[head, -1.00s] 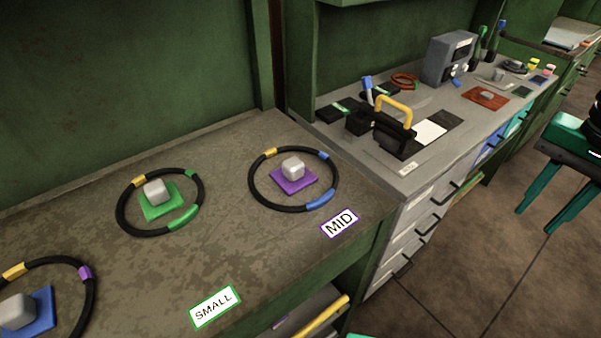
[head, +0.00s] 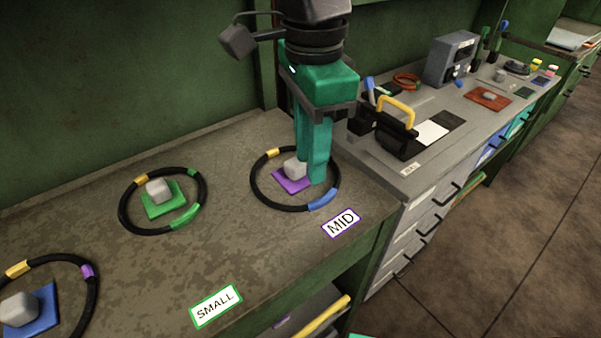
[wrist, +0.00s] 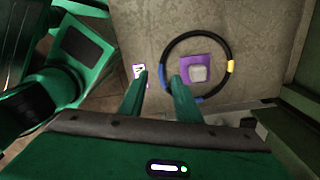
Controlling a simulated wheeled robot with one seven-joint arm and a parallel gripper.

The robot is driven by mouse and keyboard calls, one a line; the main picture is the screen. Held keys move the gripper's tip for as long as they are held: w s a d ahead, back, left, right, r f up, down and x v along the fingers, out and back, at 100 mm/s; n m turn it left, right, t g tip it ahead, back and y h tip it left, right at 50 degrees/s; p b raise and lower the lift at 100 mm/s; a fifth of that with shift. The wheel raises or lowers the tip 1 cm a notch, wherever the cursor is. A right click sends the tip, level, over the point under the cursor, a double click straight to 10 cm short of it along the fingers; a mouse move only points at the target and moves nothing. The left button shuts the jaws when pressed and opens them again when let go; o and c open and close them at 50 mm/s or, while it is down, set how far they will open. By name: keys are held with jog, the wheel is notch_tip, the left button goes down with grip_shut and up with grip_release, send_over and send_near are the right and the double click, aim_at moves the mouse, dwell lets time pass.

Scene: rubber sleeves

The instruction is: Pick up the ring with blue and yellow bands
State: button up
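The black ring with two blue bands and one yellow band (head: 258,169) lies flat on the bench around a purple pad (head: 290,183) with a grey block, by the MID label. The ring (wrist: 218,47) also shows in the wrist view. My gripper (head: 315,182) is over the ring's right side in the head view, where its fingers hide the far blue band. In the wrist view my gripper (wrist: 159,77) is open, its fingertips apart with the ring's blue-banded left edge showing between them. I cannot tell how far the tips are above the bench.
A ring with green and yellow bands (head: 122,216) circles a green pad to the left. A ring with purple and yellow bands (head: 94,298) circles a blue pad at the far left. A grey cabinet (head: 405,178) with tools stands to the right. The bench front is mostly clear.

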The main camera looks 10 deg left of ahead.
send_over(312, 204)
jog(key=f, duration=0.4)
jog(key=shift+s+a+f, duration=0.1)
jog(key=shift+s+f, duration=0.15)
jog(key=shift+w+f, duration=0.15)
jog(key=shift+f, duration=1.25)
jog(key=shift+w+f, duration=0.15)
jog(key=shift+f, duration=1.2)
grip_shut()
